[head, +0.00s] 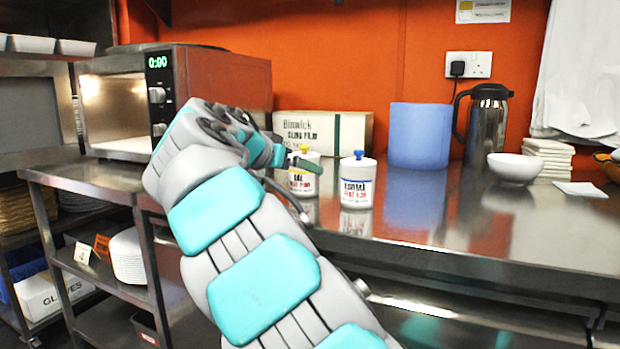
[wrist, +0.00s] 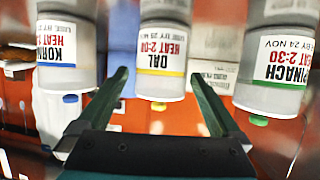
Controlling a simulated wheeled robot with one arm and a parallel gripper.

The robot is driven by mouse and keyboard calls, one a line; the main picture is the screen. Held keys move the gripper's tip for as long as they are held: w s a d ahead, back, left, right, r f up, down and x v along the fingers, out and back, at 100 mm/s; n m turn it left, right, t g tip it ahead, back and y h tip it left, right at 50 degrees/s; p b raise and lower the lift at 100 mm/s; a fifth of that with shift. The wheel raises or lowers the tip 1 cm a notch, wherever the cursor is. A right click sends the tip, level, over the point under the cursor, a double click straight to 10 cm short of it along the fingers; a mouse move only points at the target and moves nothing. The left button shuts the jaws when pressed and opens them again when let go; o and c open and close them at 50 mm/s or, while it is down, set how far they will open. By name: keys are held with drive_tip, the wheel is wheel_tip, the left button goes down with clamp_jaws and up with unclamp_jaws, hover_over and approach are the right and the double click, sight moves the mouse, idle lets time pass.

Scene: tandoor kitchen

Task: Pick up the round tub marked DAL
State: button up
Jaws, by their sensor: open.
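The round DAL tub (head: 301,184) is white with a yellow knob on its lid and stands upright on the steel counter. One finger of my gripper (head: 292,160) crosses in front of its upper part. In the wrist view, which is upside down, the DAL tub (wrist: 160,62) shows between the two dark green fingers of my gripper (wrist: 158,76). The fingers are open, with a gap visible on each side of the tub. I cannot tell how far they reach around it. Nothing is held.
A blue-knobbed KORMA tub (head: 357,182) stands close beside it; a green-marked SPINACH tub (wrist: 279,70) is on its other side. Behind are a cling film box (head: 322,130) and blue container (head: 420,135). A microwave (head: 170,95) is left. The right front counter is clear.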

sight(311, 174)
drive_tip(key=shift+f+p+x, duration=0.15)
drive_tip(key=shift+p+x, duration=0.05)
drive_tip(key=shift+x, duration=1.6)
drive_tip(key=shift+f+p+x, duration=0.1)
drive_tip(key=shift+p+x, duration=0.05)
drive_tip(key=shift+x, duration=1.65)
drive_tip(key=shift+s+a, duration=0.1)
drive_tip(key=shift+a, duration=0.05)
drive_tip(key=c, duration=1.4)
